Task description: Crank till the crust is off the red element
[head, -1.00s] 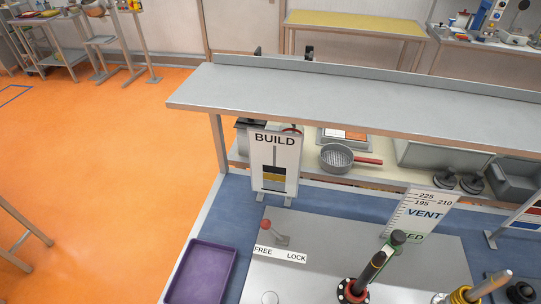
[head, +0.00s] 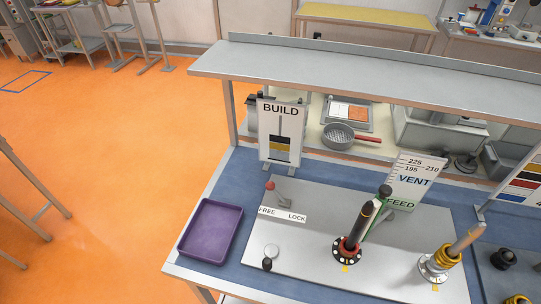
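A black-knobbed lever (head: 385,191) stands by the green FEED label (head: 400,203). A red-knobbed lever (head: 271,186) stands above the FREE/LOCK label (head: 283,214). The BUILD gauge (head: 280,132) shows black and yellow bands. Neither of my grippers shows.
A purple tray (head: 211,231) lies left of the plate on the blue bench. A VENT scale sign (head: 413,180) stands behind the plate. A grey shelf (head: 370,85) overhangs the back, with a pan (head: 341,137) below it. Open orange floor (head: 110,170) lies at left.

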